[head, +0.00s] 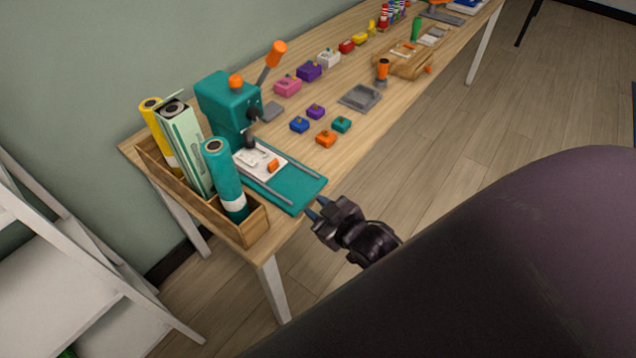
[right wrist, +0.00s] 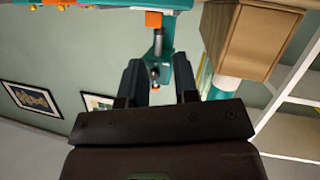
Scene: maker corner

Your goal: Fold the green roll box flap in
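The green roll box (head: 184,146) is a tall pale green carton with a dark-cored roll showing in its open top. It stands upright in a wooden crate (head: 256,225) at the table's left end. A pale flap (head: 171,92) sticks up and outward at its top edge. My right gripper (head: 316,209) is off the table's front edge, right of the crate and well apart from the box. In the right wrist view, its two fingers (right wrist: 160,85) are spread with nothing between them. The box cannot be made out there. My left gripper is not in view.
A yellow roll (head: 160,135) and a teal roll (head: 223,178) flank the box in the crate. A teal press (head: 226,106) with a base plate stands close on the right. Small coloured blocks and tools lie farther along the table. A white shelf (head: 75,285) stands at left.

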